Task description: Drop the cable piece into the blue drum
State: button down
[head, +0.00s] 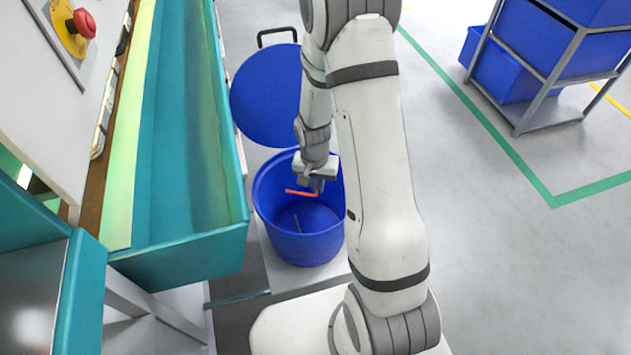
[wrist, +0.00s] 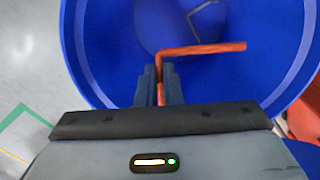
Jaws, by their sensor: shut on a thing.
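The cable piece (wrist: 205,48) is orange-red and bent in an L shape. My gripper (wrist: 159,85) is shut on one leg of it, and the other leg sticks out to the right in the wrist view. In the head view the cable piece (head: 299,193) shows as a short orange bar at my gripper (head: 316,187). The blue drum (head: 305,246) is open at the top, and my gripper is over its mouth. In the wrist view the drum's wall (wrist: 90,50) surrounds the cable piece. The fingertips are partly hidden by my arm in the head view.
A thin grey bent piece (wrist: 203,12) lies inside the drum. A round blue lid (head: 265,95) is behind the drum. A teal trough (head: 185,130) stands close on the left. A rack with blue bins (head: 510,65) is at the back right. The floor between is clear.

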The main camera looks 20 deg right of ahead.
jog(key=shift+f, duration=0.2)
jog(key=c, duration=1.5)
grip_release()
notch_tip(320, 180, up, 8)
jog(key=p, duration=0.2)
jog(key=shift+w+a, duration=0.15)
jog(key=shift+a, duration=0.05)
jog(key=shift+f, duration=0.1)
jog(key=s+r+n+t+p, duration=0.1)
jog(key=s+r+p, duration=0.4)
jog(key=r, duration=0.9)
jog(key=s+r+n+t+p, duration=0.1)
jog(key=s+r+n+p, duration=0.2)
jog(key=r, duration=1)
jog(key=s+a+r+n+p, duration=0.1)
jog(key=s+r+p, duration=0.7)
jog(key=r+p, duration=0.3)
notch_tip(320, 180, up, 4)
jog(key=shift+s+f+n+t+y, duration=0.15)
jog(key=shift+s+n+t+y, duration=0.15)
jog(key=shift+n+t, duration=0.1)
